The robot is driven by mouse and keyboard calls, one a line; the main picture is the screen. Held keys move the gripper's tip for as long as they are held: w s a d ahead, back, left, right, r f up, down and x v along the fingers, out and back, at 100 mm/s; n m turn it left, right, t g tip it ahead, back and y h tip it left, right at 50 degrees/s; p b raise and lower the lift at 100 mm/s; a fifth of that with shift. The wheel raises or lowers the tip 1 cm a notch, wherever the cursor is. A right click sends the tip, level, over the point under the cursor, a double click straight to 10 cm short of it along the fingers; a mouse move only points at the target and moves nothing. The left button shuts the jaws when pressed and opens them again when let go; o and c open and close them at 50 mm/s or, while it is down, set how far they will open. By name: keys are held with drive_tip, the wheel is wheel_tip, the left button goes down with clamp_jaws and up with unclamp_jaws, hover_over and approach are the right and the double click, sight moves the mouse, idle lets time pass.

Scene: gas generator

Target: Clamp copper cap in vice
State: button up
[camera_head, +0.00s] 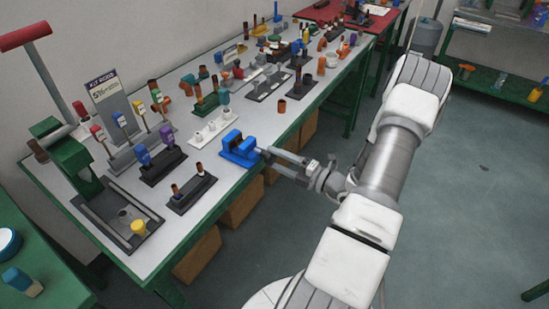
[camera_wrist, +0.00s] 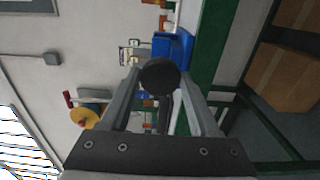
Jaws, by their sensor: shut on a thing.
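The blue vice (camera_head: 238,149) sits at the front edge of the long bench. It shows behind the fingertips in the wrist view (camera_wrist: 183,46). My gripper (camera_head: 267,153) reaches the vice's front side from the right. In the wrist view my gripper (camera_wrist: 161,78) has a dark round knob (camera_wrist: 158,75) with a dark stem between its fingers, in front of the vice, and is shut on it. A small copper piece (camera_head: 282,105) stands on the bench to the right of the vice. I cannot tell whether a copper cap lies between the vice's jaws.
A dark rack (camera_head: 193,192) with copper-topped pieces stands left of the vice. A white rack (camera_head: 211,130) is behind it. A green press (camera_head: 72,160) stands at the bench's left end. Cardboard boxes (camera_head: 241,204) are under the bench.

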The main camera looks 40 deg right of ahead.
drive_tip(key=shift+m+p, duration=1.6)
drive_tip(key=shift+p, duration=0.2)
idle(0.4)
drive_tip(key=shift+m+p, duration=0.9)
drive_tip(key=shift+m, duration=0.4)
drive_tip(key=o, duration=1.5)
drive_tip(key=p+v, duration=0.1)
drive_tip(key=v, duration=0.6)
drive_tip(key=shift+r, duration=0.1)
